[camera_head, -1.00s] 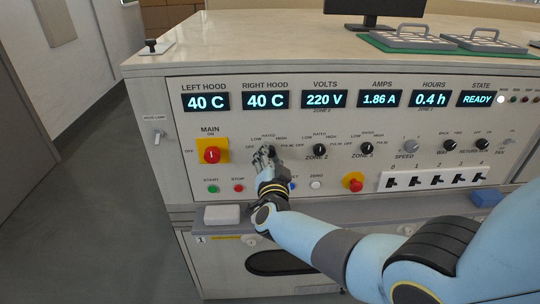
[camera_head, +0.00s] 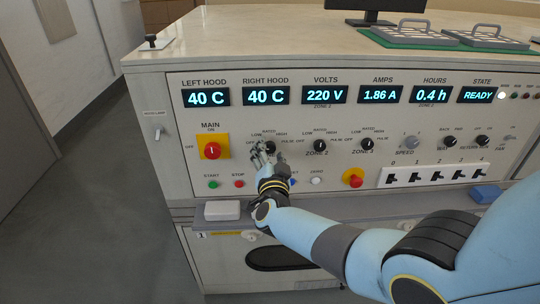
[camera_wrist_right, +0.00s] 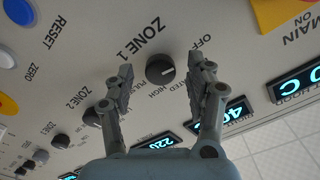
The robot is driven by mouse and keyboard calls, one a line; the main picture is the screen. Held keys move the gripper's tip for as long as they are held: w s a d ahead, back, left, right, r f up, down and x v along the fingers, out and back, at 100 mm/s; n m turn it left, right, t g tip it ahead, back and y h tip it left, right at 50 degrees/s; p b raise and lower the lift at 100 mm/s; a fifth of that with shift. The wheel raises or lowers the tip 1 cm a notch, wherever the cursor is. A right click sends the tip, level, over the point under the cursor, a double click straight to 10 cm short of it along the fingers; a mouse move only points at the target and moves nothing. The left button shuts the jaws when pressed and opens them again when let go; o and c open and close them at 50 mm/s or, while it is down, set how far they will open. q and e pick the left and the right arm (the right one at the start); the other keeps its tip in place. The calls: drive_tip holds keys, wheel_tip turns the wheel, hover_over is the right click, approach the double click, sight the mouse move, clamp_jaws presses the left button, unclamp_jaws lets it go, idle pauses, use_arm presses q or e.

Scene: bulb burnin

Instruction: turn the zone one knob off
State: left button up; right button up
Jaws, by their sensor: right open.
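The zone one knob (camera_wrist_right: 160,70) is black and round, on the sloped panel under its ZONE 1 label in the wrist view. Its white mark points right in that view; the OFF label is to its upper right. My right gripper (camera_head: 268,155) is open, one finger on each side of the knob and apart from it in the wrist view. In the head view the knob (camera_head: 269,146) shows just beyond the fingertips. The LOW label is hidden by a finger in the wrist view. My left gripper is not in view.
The zone two knob (camera_head: 320,146) and zone three knob (camera_head: 367,144) stand to the right. The red main switch (camera_head: 212,151) is on the left. Start (camera_head: 213,184) and stop (camera_head: 238,183) buttons sit below. A white block (camera_head: 222,210) lies on the ledge.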

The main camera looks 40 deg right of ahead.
drive_tip(key=v, duration=1.2)
drive_tip(key=shift+f, duration=0.1)
drive_tip(key=s+f+n+g+y+b, duration=0.1)
drive_tip(key=s+f+n+y+b, duration=0.15)
drive_tip(key=s+f, duration=0.6)
drive_tip(key=s+f+n+g+y+b, duration=0.2)
drive_tip(key=s+f+n+b, duration=0.15)
drive_tip(key=f, duration=0.95)
drive_tip(key=s+f+n+g+y+b, duration=0.15)
drive_tip(key=s+f+n+b, duration=0.35)
drive_tip(key=f, duration=0.6)
drive_tip(key=s+f+n+g, duration=0.1)
drive_tip(key=s+f+g, duration=0.2)
drive_tip(key=s, duration=0.6)
drive_tip(key=s+d+f+n+g+y, duration=0.1)
drive_tip(key=s+f+g, duration=0.2)
drive_tip(key=s+f, duration=0.3)
drive_tip(key=s+f+n+g+y+b, duration=0.1)
drive_tip(key=s+f+g, duration=0.3)
drive_tip(key=s, duration=0.9)
drive_tip(key=shift+d+f, duration=0.2)
drive_tip(key=shift+f, duration=0.5)
